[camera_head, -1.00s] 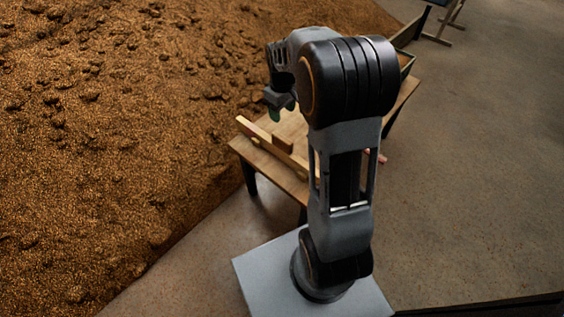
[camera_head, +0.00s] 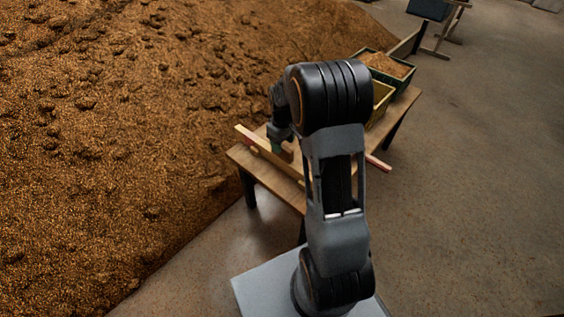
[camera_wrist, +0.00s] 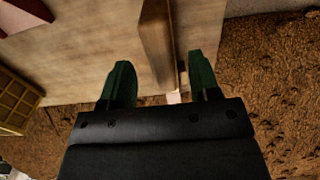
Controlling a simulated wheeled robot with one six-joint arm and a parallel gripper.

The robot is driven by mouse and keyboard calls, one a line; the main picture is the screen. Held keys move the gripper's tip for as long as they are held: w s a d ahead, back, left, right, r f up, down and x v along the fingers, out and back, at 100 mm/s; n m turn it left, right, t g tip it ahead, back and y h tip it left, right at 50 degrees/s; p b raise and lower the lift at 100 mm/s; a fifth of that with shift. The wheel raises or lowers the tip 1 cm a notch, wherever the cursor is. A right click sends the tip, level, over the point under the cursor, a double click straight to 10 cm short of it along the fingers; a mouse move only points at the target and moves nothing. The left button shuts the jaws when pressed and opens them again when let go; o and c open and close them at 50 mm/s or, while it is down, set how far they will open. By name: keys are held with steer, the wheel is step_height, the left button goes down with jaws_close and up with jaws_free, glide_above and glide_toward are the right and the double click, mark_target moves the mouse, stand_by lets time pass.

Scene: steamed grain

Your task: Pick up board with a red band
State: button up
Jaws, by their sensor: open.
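My gripper (camera_head: 277,147) is open, low over the wooden table (camera_head: 241,158). In the wrist view its two green fingers (camera_wrist: 162,76) are apart, with a brown board (camera_wrist: 156,38) running between and beyond them; I cannot tell whether they touch it. This short brown board also shows beside the gripper in the head view (camera_head: 288,151). A board with a pinkish-red end (camera_head: 378,163) sticks out past the table's right edge, partly hidden by my arm.
A yellow bin (camera_head: 383,92) and a green bin of grain (camera_head: 388,65) stand at the table's far end. A large grain heap (camera_head: 120,130) lies to the left. A dark-topped stand (camera_head: 428,9) is at the back right. The floor at right is clear.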

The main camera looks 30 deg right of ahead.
mark_target(282, 157)
step_height(282, 157, down, 4)
steer(key=shift+a+f+b, duration=0.1)
steer(key=shift+f+b, duration=0.05)
steer(key=shift+b, duration=0.65)
steer(key=shift+c, duration=0.4)
jaws_close()
